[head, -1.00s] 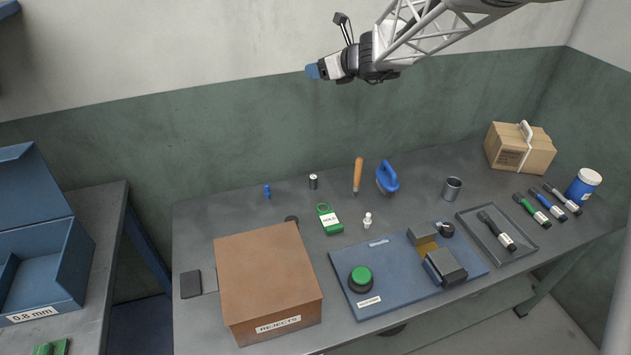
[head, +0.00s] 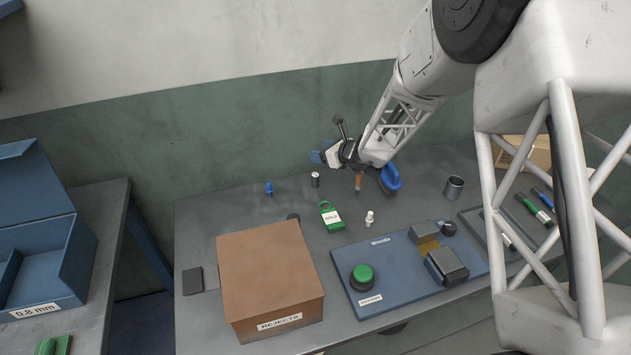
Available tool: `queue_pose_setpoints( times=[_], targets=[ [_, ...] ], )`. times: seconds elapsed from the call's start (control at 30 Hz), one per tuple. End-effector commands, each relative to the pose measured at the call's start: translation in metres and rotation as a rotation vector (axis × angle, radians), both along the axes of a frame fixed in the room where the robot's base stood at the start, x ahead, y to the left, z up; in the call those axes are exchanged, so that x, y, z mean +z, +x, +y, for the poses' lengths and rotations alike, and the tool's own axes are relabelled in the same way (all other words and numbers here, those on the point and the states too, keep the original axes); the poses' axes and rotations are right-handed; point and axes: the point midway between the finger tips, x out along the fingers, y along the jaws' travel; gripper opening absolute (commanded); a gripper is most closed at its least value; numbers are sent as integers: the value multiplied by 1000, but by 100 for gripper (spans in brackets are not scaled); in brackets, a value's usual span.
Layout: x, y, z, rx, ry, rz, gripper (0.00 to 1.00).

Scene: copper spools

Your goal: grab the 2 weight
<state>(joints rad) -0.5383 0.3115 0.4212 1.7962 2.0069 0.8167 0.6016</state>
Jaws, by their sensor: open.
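No marking "2" is readable on any object, so I cannot tell which thing is the 2 weight. A small dark cylinder with a pale top (head: 315,180) stands upright near the back of the bench. A small white knobbed piece (head: 370,218) stands near the middle. A small blue piece (head: 269,189) stands at the back left. A dark round piece (head: 293,217) is partly hidden behind the brown box. My gripper (head: 317,157), with blue fingertips, is open and appears empty. In the picture it lies just above the dark cylinder, apparently apart from it.
The brown REJECTS box (head: 270,270) stands at the front left. A green HOLD tag (head: 331,217), an orange handle (head: 358,184), a blue-handled tool (head: 391,178) and a grey cup (head: 454,187) lie around. A blue board (head: 400,285) carries a green button (head: 362,274). My arm covers the right side.

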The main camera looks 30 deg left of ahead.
Motion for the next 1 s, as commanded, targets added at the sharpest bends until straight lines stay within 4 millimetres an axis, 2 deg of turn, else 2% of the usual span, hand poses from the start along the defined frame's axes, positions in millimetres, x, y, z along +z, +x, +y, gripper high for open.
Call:
queue_pose_setpoints(
  times=[0.03,0.1,0.23,0.77,1.0],
  targets=[
    [-12,0,0,0,-1,3,59],
    [-22,0,0,0,1,2,59],
    [-35,0,0,1,-1,1,59],
    [-41,0,0,0,0,0,59],
    [-60,0,0,0,0,2,59]
  ],
)
